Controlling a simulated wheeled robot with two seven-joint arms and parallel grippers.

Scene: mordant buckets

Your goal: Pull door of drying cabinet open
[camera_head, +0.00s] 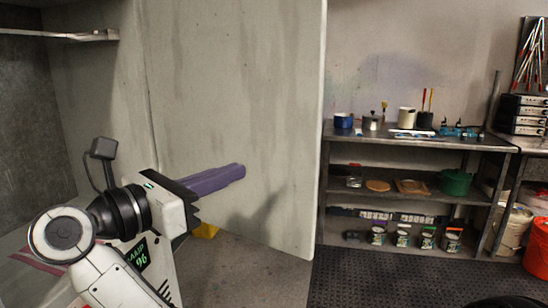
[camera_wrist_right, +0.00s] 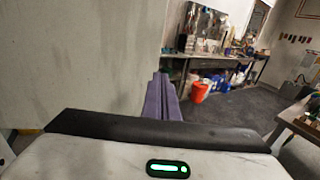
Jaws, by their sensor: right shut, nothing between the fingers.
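The drying cabinet door (camera_head: 235,90) is a tall pale grey panel that stands open in the middle of the head view. Left of it the cabinet's interior (camera_head: 35,120) shows, with a rack (camera_head: 70,36) high up. My right gripper (camera_head: 240,171) has purple fingers, shut and empty, pointing right in front of the door's face. I cannot tell whether they touch it. In the right wrist view the shut fingers (camera_wrist_right: 160,82) point ahead, with the pale door (camera_wrist_right: 75,55) on the left. No handle is visible. My left gripper is out of view.
A metal shelf unit (camera_head: 420,140) with cups, a green bowl (camera_head: 455,182) and several jars stands along the wall at right. An orange bucket (camera_head: 537,248) is at the right edge. The dark floor mat (camera_head: 400,280) before the shelves is mostly clear.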

